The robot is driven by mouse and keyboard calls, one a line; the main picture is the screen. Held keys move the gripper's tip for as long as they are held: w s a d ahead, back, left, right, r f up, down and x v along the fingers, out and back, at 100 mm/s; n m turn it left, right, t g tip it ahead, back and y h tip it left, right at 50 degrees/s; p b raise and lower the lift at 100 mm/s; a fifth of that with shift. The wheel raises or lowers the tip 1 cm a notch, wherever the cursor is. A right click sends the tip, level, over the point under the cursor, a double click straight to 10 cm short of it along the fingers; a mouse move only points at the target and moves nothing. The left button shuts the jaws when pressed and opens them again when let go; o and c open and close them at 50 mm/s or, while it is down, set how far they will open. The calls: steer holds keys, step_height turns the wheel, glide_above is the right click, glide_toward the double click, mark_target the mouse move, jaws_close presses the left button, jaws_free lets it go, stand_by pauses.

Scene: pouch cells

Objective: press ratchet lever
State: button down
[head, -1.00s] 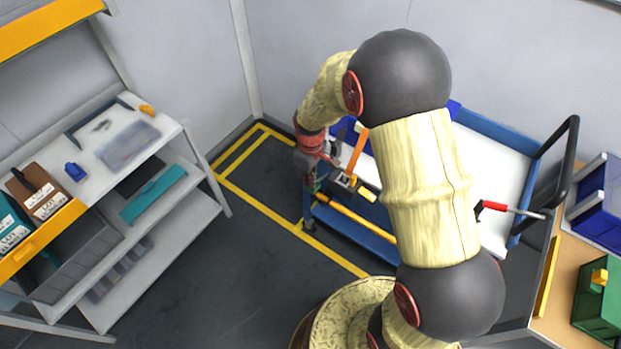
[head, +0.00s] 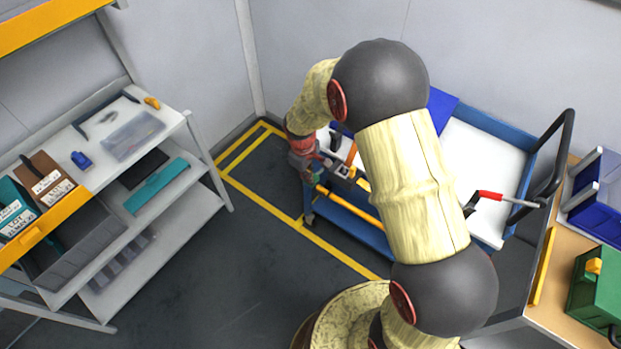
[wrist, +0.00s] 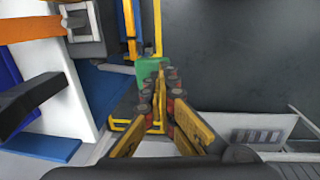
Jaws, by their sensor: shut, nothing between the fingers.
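A grey ratchet body (head: 344,170) with an orange strap (head: 351,153) sits at the near left edge of the blue cart, partly hidden by my arm. In the wrist view my gripper's yellow fingers (wrist: 153,72) meet at a green tip, shut and empty, over the floor beside the cart.
The blue cart (head: 368,232) has a white top and a black handle (head: 552,170). A red-handled tool (head: 490,195) lies at its right. A shelf (head: 180,133) with parts stands at the left. A bench (head: 545,312) with a green box (head: 597,290) is at the right. Floor between shelf and cart is clear.

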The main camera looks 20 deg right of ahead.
steer(key=f, duration=0.3)
steer(key=s+a+f, duration=0.1)
steer(key=f, duration=0.1)
steer(key=shift+a+f, duration=0.1)
steer(key=shift+f, duration=0.15)
steer(key=shift+r, duration=0.1)
steer(key=shift+r+p, duration=0.75)
